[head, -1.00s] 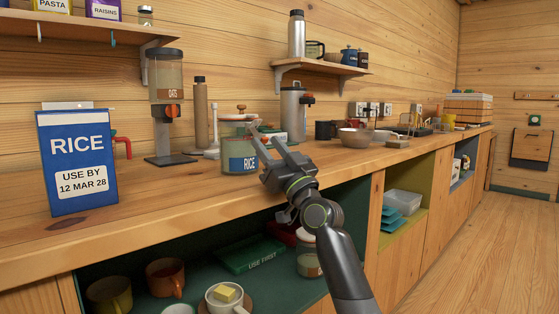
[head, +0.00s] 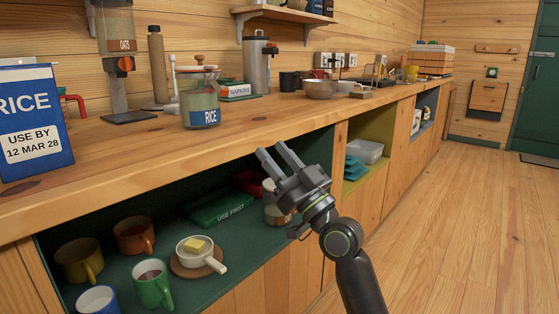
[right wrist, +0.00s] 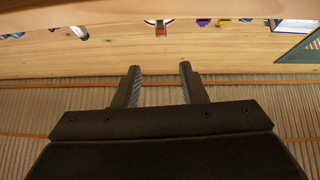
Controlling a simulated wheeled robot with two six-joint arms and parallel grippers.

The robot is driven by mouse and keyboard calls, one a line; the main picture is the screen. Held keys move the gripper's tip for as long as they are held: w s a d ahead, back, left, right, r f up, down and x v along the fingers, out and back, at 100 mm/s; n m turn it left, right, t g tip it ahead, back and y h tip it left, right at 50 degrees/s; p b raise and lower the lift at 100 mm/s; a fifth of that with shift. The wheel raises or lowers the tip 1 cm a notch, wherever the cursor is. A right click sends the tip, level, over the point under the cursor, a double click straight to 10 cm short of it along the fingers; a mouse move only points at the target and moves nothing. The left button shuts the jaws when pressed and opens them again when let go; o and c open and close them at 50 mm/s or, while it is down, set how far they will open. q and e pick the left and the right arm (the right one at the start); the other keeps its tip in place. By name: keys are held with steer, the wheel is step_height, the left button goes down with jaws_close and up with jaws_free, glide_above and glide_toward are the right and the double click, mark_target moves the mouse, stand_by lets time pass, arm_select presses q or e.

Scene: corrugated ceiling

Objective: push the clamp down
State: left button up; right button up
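The glass jar labelled RICE (head: 201,112) stands upright on the counter in the head view. A pale lid with a wooden knob (head: 199,60) is at its top, with thin metal parts of the clamp around the rim. The clamp is too small to tell whether it is down. My right gripper (head: 272,150) is to the right of the jar and lower, in front of the counter's front edge, apart from the jar. Its two fingers are spread with nothing between them, as the right wrist view (right wrist: 158,70) also shows. My left gripper is not in view.
A blue rice box (head: 34,120) stands at the left of the counter (head: 120,155). An oats dispenser (head: 117,70), a napkins box (head: 238,91) and a steel canister (head: 257,65) are near the jar. The open shelf below holds mugs (head: 152,283). Floor at right is clear.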

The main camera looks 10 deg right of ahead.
steer(key=shift+s+d+f, duration=0.2)
steer(key=shift+s+f, duration=0.05)
steer(key=shift+s, duration=0.05)
